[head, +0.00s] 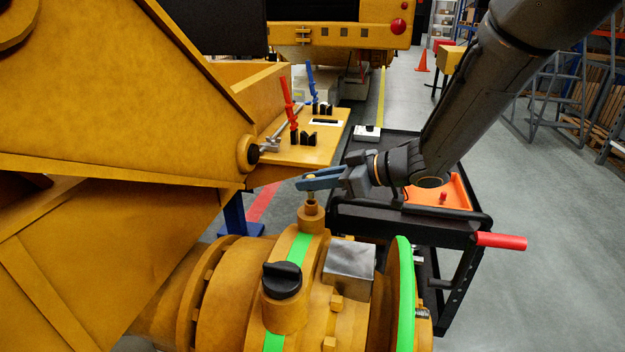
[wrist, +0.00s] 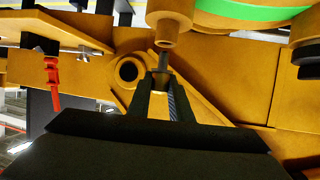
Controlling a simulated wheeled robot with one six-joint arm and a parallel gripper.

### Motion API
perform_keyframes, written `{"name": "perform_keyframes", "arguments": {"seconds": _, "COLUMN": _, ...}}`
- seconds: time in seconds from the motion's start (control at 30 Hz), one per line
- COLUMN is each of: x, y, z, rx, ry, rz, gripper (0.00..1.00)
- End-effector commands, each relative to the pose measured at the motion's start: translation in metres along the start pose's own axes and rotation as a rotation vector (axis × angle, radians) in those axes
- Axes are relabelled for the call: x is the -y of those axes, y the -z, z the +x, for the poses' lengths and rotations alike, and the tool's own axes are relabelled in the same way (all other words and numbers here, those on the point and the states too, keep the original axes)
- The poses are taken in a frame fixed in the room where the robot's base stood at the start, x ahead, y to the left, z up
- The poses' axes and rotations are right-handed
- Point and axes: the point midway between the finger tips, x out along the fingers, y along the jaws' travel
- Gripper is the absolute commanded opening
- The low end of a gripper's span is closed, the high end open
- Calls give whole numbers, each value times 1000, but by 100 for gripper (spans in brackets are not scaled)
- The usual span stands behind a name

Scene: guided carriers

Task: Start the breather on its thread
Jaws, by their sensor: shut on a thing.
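My gripper (head: 306,182) is shut on the breather (head: 311,194), a small part mostly hidden by the blue-grey fingers. Its lower end shows just over the round yellow boss (head: 311,214) on top of the yellow housing. In the wrist view my fingertips (wrist: 161,80) close around the breather, and its grey stem (wrist: 163,60) points at the boss (wrist: 170,28). I cannot tell whether the threads touch.
A black cap (head: 282,280) and a grey metal block (head: 349,262) sit on the housing near the boss. A yellow shelf (head: 300,150) with red and blue levers stands behind. A black cart (head: 400,217) with an orange tray (head: 455,189) stands right.

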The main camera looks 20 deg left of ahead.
Motion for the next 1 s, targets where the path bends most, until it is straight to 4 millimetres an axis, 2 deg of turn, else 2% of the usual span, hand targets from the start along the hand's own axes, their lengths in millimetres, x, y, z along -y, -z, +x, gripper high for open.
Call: {"name": "perform_keyframes", "arguments": {"seconds": 1.0, "x": 0, "y": -22, "z": 9, "rx": 0, "ry": 0, "rz": 1, "gripper": 0}}
